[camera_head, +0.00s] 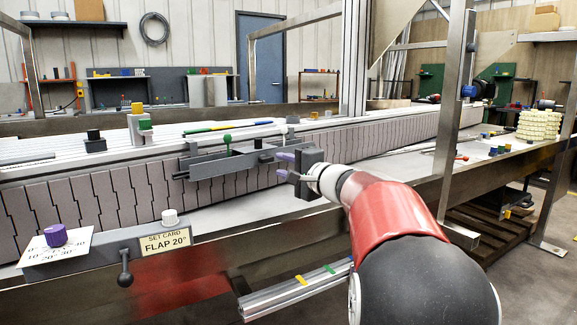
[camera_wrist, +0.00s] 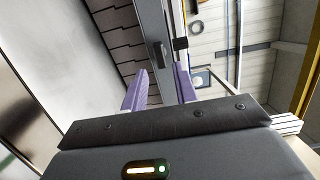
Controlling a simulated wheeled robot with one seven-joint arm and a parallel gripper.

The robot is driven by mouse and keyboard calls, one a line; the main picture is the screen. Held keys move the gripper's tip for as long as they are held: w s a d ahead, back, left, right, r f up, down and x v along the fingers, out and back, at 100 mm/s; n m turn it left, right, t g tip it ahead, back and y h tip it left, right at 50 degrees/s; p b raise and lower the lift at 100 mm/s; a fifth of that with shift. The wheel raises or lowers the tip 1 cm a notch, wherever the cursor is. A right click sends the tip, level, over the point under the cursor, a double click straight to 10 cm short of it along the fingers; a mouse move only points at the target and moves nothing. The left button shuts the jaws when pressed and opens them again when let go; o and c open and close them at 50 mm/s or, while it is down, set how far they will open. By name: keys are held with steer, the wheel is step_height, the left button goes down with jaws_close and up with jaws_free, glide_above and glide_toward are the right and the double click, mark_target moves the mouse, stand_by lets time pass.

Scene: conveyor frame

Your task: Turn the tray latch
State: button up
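A grey tray (camera_head: 215,164) is fixed along the near side of the conveyor. A green-topped knob (camera_head: 227,139) stands on it, and small dark latch-like parts (camera_head: 266,156) sit at its right end. I cannot tell exactly which part is the latch. My gripper (camera_head: 280,164) is just right of the tray's end, its two purple fingers apart with nothing between them. In the wrist view my gripper (camera_wrist: 160,69) is also open. A grey bar (camera_wrist: 152,28) with a black block (camera_wrist: 180,43) lies beyond its fingertips, apart from them as far as I can see.
A steel upright (camera_head: 452,115) stands right of my arm. The bench (camera_head: 400,168) behind my arm is largely clear.

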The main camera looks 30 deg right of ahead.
mark_target(269, 160)
steer(key=x, duration=0.3)
steer(key=shift+w+a+f, duration=0.1)
steer(key=shift+w+f, duration=0.05)
steer(key=shift+w, duration=0.2)
steer(key=shift+x, duration=0.8)
steer(key=c, duration=0.6)
steer(key=m, duration=0.3)
steer(key=shift+m, duration=0.4)
steer(key=m, duration=1.3)
steer(key=o, duration=0.3)
steer(key=shift+m, duration=0.4)
steer(key=o, duration=0.5)
